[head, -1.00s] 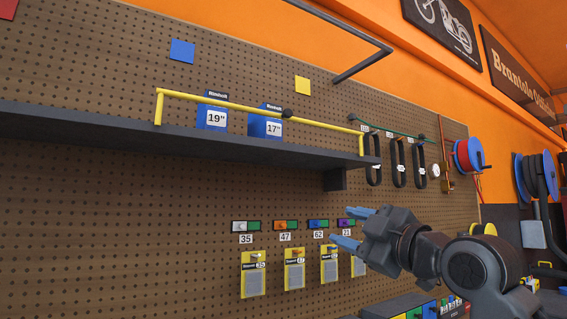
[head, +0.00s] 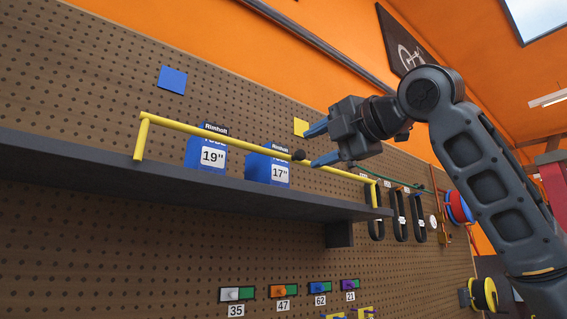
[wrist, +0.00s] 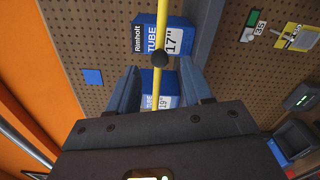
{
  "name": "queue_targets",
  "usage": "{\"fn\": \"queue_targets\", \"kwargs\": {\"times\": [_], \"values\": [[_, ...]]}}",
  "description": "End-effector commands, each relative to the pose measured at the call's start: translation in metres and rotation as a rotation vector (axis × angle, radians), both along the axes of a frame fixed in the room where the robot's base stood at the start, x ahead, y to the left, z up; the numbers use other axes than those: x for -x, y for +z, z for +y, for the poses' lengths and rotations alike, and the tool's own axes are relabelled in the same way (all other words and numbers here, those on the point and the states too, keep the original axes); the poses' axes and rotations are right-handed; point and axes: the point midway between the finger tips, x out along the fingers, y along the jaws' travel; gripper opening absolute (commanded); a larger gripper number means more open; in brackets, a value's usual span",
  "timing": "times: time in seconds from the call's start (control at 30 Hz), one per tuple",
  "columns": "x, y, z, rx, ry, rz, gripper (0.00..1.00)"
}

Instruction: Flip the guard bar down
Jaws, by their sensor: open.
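The yellow guard bar (head: 176,125) is raised along the front of the dark shelf (head: 95,168), standing on a yellow upright at each end. A black knob (head: 299,155) sits on the bar. My gripper (head: 311,148) is open, with its blue fingers just right of the knob in the head view. In the wrist view the guard bar (wrist: 162,22) runs between the two open fingers of my gripper (wrist: 159,70), and the knob (wrist: 159,59) is between the fingertips. I cannot tell whether either finger touches it.
Two blue tube boxes, 19" (head: 207,150) and 17" (head: 267,168), stand on the shelf behind the bar. Black hanging loops (head: 398,215) are at the shelf's right end.

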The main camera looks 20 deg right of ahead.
Motion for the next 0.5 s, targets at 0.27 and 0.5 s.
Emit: {"fn": "queue_targets", "kwargs": {"times": [0.27,0.5], "values": [[-0.036,0.001,0.013,-0.003,0.002,0.004,0.5],[-0.064,0.0,0.022,-0.005,0.002,0.002,0.5]]}}
